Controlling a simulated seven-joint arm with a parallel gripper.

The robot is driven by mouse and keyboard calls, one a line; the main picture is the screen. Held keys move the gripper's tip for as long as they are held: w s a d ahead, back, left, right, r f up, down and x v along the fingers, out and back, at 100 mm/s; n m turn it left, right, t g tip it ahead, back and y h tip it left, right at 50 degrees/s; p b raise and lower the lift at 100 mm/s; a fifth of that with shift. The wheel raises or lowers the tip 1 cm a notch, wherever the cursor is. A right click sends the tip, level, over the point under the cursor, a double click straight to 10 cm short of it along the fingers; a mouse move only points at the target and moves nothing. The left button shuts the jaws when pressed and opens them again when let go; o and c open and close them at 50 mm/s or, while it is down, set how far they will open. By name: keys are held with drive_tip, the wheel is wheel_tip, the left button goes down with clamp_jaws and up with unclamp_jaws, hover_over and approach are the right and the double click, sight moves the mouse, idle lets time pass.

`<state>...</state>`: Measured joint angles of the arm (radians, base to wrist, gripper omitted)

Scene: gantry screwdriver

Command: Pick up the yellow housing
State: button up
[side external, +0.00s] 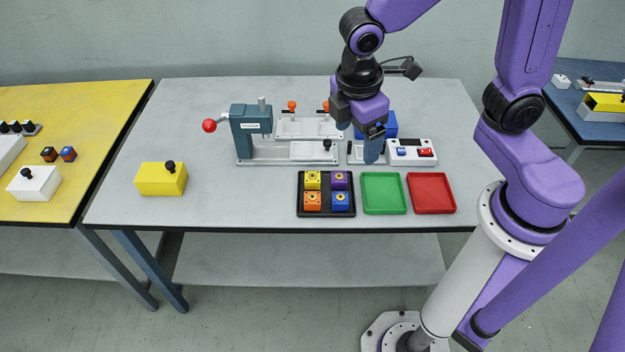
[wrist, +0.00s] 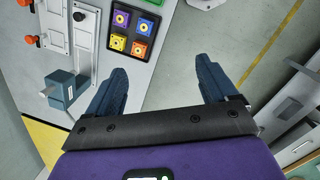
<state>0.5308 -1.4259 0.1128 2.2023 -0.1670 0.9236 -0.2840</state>
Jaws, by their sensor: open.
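The yellow housing (side external: 312,180) is a small block in the back left pocket of a black tray (side external: 326,215). It also shows in the wrist view (wrist: 118,42). A purple housing (side external: 340,179), an orange housing (side external: 312,201) and a blue housing (side external: 341,201) share the tray. My gripper (side external: 373,158) is open and above the table, behind and to the right of the tray. In the wrist view its two fingers (wrist: 162,65) are spread with nothing between them. The yellow housing lies beyond the left finger, apart from it.
A teal press (side external: 250,130) with a red ball handle and a metal fixture (side external: 310,128) stand behind the tray. A green tray (side external: 384,194) and a red tray (side external: 432,194) lie to its right. A button box (side external: 425,145) and a larger yellow box (side external: 160,179) also stand here.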

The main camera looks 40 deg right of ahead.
drive_tip(key=w+a+f+n+h, duration=0.25)
drive_tip(key=w+f, duration=0.25)
drive_tip(key=w, duration=0.5)
approach(313, 176)
drive_tip(key=f, duration=0.3)
drive_tip(key=shift+w+d+f+n+g, duration=0.1)
drive_tip(key=shift+w+d+n+g, duration=0.2)
drive_tip(key=shift+w+n, duration=0.05)
drive_tip(key=shift+d+x, duration=0.15)
drive_tip(key=shift+x, duration=1.15)
drive_tip(key=shift+d+x, duration=0.1)
drive_tip(key=shift+x, duration=1.25)
drive_tip(key=c, duration=1.1)
